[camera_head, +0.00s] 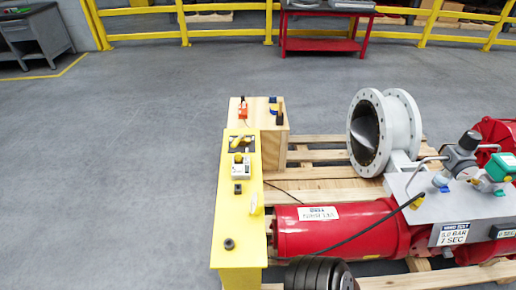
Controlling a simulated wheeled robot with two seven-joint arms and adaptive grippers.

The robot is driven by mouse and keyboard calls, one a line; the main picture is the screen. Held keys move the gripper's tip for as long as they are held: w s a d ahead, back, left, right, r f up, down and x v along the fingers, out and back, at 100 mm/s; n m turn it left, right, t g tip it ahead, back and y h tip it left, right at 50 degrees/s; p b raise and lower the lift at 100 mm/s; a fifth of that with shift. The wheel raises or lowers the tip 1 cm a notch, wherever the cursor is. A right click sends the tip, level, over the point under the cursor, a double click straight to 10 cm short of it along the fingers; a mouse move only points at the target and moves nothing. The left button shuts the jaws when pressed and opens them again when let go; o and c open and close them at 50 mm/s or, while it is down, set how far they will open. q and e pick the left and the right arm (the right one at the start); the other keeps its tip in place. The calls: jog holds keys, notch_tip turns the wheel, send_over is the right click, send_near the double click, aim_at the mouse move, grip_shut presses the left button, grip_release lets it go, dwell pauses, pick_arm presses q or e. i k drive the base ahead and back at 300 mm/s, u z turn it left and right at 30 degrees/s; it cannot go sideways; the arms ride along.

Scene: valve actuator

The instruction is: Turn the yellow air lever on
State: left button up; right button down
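A small yellow piece (417,201) sits at the left edge of the grey plate (470,203), where a black hose (372,228) ends; it may be the air lever, but it is too small to tell its position. Other small yellow parts show on the yellow stand (237,210): one on a white box (240,170), one on a dark block (242,143), and a pale yellow piece (257,210) at its right edge. Neither gripper's fingers are in view. A dark ribbed round part at the bottom edge is cut off, and I cannot tell what it is.
A red cylinder (325,238) lies on a wooden pallet (330,186) right of the stand. A wooden box (273,140) is behind the stand. The floor at left is clear.

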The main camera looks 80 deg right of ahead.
aim_at(234, 145)
jog(key=k, duration=0.6)
jog(key=z, duration=1.25)
jog(key=i, duration=0.5)
